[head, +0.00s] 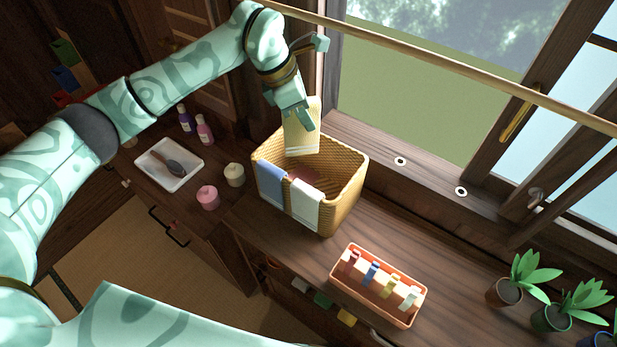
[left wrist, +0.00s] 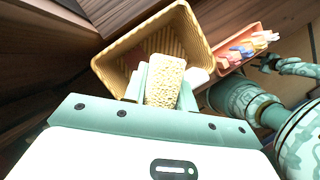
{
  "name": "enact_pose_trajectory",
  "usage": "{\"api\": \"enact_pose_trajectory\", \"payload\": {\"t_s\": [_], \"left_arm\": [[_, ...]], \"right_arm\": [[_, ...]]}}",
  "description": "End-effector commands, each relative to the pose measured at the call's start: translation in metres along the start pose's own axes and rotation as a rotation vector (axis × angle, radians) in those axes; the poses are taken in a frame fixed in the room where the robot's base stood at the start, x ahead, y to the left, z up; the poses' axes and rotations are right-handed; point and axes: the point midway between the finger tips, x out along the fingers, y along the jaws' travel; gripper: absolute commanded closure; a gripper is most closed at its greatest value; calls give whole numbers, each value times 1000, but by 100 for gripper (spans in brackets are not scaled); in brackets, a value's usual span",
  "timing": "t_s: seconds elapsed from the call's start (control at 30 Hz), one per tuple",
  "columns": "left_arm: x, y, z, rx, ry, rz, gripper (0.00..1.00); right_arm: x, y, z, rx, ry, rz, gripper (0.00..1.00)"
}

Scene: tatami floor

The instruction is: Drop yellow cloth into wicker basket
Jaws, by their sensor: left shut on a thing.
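The yellow cloth (head: 302,130) hangs from my left gripper (head: 292,108), which is shut on it. In the head view, the cloth's lower end is at the back left part of the wicker basket (head: 345,203), over its opening. The cloth also shows in the left wrist view (left wrist: 165,82), between the fingers, with the basket (left wrist: 116,72) beyond it. A blue cloth (head: 271,173) and a white cloth (head: 305,203) hang over the basket's front rim. Something reddish lies inside the basket. I do not see my right gripper in the head view.
An orange tray (head: 401,322) of clothespins stands right of the basket. A white tray with a brush (head: 173,168), two bottles and two jars (head: 207,197) stand to the left. Potted plants (head: 508,291) are at the far right. A wooden pole (head: 430,62) crosses above, close to my left arm.

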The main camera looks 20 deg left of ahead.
Motion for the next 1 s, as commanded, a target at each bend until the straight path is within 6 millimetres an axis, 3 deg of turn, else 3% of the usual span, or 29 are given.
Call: {"api": "enact_pose_trajectory", "payload": {"t_s": [0.43, 0.8, 0.83, 0.9, 1.0], "left_arm": [[50, 0, -21, 0, 1, -5, 95], [54, 0, -22, 2, 0, -1, 95], [54, 0, -22, 1, 0, -1, 65], [54, 0, -22, 1, 0, -1, 48], [54, 0, -22, 1, 0, -1, 48]], "right_arm": [[42, -1, 12, 0, -21, -3, 64], [45, -4, 12, 2, -22, -8, 64], [45, -5, 12, 2, -22, -8, 64], [45, -6, 12, 2, -21, -10, 64], [45, -7, 11, 3, -21, -11, 64]]}}
